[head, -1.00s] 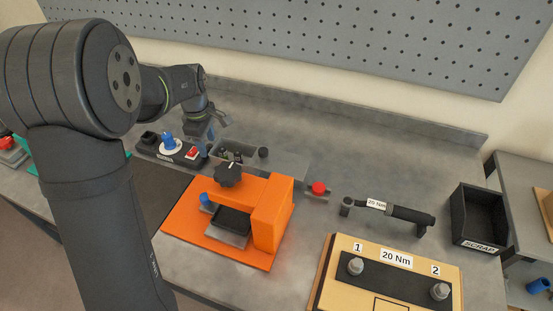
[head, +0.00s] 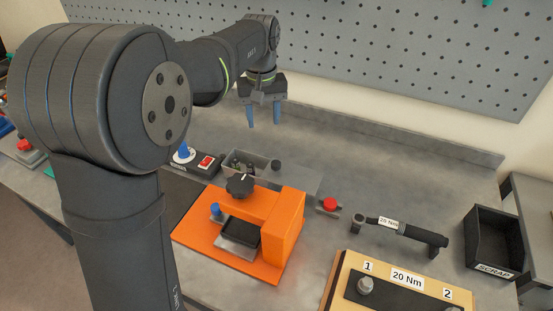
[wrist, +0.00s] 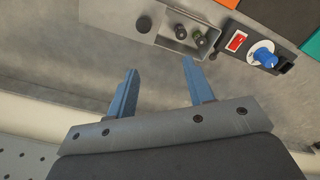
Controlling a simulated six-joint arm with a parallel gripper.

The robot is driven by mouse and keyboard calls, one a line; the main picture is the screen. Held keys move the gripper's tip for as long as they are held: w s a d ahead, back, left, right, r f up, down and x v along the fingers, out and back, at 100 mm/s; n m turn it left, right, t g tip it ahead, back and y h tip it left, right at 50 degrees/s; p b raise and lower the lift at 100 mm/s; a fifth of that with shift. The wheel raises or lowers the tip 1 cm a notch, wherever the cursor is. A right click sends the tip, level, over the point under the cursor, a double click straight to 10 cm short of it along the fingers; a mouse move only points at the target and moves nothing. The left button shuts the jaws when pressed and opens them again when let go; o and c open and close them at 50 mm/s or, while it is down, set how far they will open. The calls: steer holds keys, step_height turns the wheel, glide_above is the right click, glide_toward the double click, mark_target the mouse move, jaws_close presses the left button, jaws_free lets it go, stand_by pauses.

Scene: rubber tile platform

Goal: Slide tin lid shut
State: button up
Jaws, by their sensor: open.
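The grey metal tin (head: 236,173) stands behind the orange fixture in the head view, open at its top. Several small dark and greenish parts show inside it. Its flat grey lid (head: 303,180) extends to the right, with a black knob (head: 276,165) near the tin's right end. In the wrist view the tin (wrist: 178,43) is at the top, with the lid (wrist: 110,12) and knob (wrist: 143,24) to its left. My gripper (head: 264,122) is raised above and behind the tin, pointing down. Its blue fingers (wrist: 160,68) are apart and empty, clear of the knob.
An orange fixture (head: 292,225) with a black star knob (head: 240,185) stands in front. A switch box with a red rocker (head: 206,161) and blue dial (head: 184,153) is left of the tin. A red button (head: 329,204) and a torque wrench (head: 405,230) are to the right.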

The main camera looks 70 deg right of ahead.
mark_target(276, 162)
steer(key=s+r+m, duration=0.3)
steer(key=r, duration=0.1)
steer(key=f, duration=1.7)
steer(key=shift+s+f, duration=0.2)
steer(key=shift+f, duration=0.2)
